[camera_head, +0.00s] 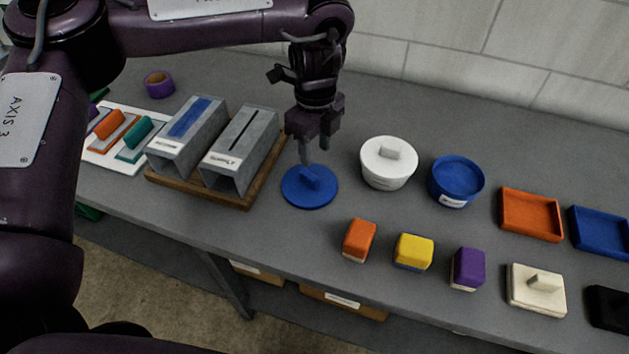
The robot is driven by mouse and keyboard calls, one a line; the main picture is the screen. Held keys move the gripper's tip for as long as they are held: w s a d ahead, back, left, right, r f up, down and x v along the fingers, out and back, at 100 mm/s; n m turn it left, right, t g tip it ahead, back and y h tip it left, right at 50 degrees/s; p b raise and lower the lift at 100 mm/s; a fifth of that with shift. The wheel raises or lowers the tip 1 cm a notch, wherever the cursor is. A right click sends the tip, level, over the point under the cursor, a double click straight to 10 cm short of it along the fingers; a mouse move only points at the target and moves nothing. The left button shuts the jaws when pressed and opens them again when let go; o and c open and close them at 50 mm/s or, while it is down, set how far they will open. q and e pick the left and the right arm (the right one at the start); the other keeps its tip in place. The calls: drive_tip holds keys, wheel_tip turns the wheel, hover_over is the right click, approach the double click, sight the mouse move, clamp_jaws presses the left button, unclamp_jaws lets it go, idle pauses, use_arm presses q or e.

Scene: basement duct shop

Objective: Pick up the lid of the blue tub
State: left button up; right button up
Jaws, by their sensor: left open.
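The blue lid (296,197), a round disc with an upright blue handle, lies flat on the grey table, just right of the wooden tray. The blue tub (456,181) stands apart to its right, with a white label on its front. My left gripper (314,153) points down just above the lid's handle, with its fingers open. One finger overlaps the view of the handle top; I cannot tell whether they touch. My right gripper is not in view.
A white tub (386,173) with a knobbed lid stands between the blue lid and blue tub. A wooden tray (236,200) with grey ducts is left. Orange (359,240), yellow (414,251) and purple (467,268) blocks line the front. Table behind the tubs is clear.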

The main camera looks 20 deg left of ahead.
sight(309, 175)
use_arm(q)
drive_tip(key=shift+s+a+f, duration=0.1)
drive_tip(key=shift+s+f, duration=0.15)
drive_tip(key=shift+f, duration=0.25)
drive_tip(key=f, duration=0.1)
drive_tip(key=p, duration=0.1)
drive_tip(key=f, duration=0.1)
drive_tip(key=shift+s+a+f+p, duration=0.3)
drive_tip(key=shift+s+p, duration=0.05)
wheel_tip(309, 175, down, 3)
drive_tip(key=shift+w+a+r+p, duration=0.1)
drive_tip(key=shift+a+p, duration=0.05)
drive_tip(key=shift+p, duration=0.2)
drive_tip(key=shift+f, duration=0.5)
clamp_jaws()
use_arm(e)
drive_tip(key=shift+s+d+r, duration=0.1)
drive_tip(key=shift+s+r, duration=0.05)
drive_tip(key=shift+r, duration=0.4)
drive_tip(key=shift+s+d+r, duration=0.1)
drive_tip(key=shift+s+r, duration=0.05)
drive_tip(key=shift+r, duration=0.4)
